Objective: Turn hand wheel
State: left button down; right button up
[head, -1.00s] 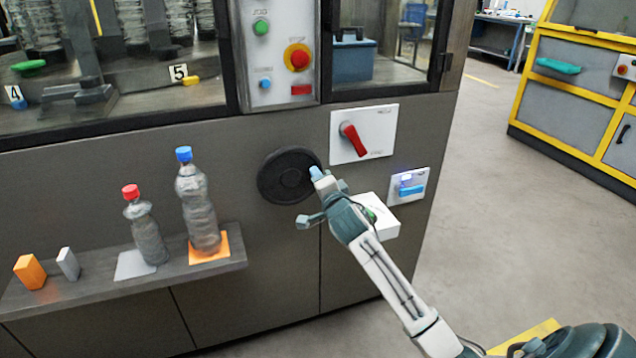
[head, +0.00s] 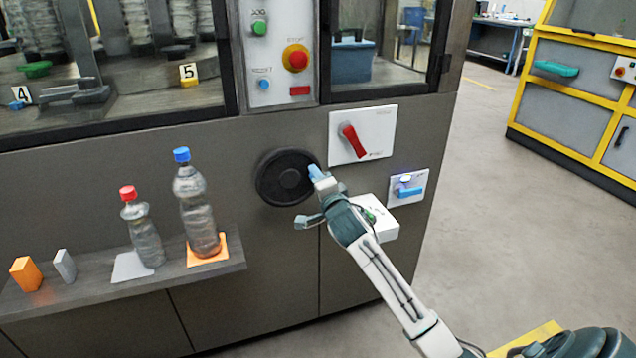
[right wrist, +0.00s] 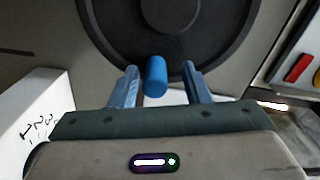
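The hand wheel (head: 286,178) is a black disc on the grey machine front, left of the red switch. In the right wrist view the wheel (right wrist: 165,30) fills the top, with a blue knob (right wrist: 156,76) standing out near its rim. My right gripper (head: 312,198) is at the wheel's lower right edge. In the wrist view my right gripper (right wrist: 160,88) is open, one finger on each side of the knob, with a small gap visible on both sides. Whether the fingertips reach past the knob is hard to tell. My left gripper is not in view.
A red rotary switch (head: 352,140) is above right of the wheel, and a white box (head: 375,218) juts out beside my right wrist. A shelf (head: 80,290) at left holds two bottles and small blocks. Control buttons (head: 295,58) are above.

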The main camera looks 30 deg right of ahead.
jog(key=shift+s+f, duration=0.1)
jog(key=shift+f, duration=0.05)
jog(key=v, duration=1)
jog(key=shift+s, duration=0.25)
jog(key=shift+a, duration=0.1)
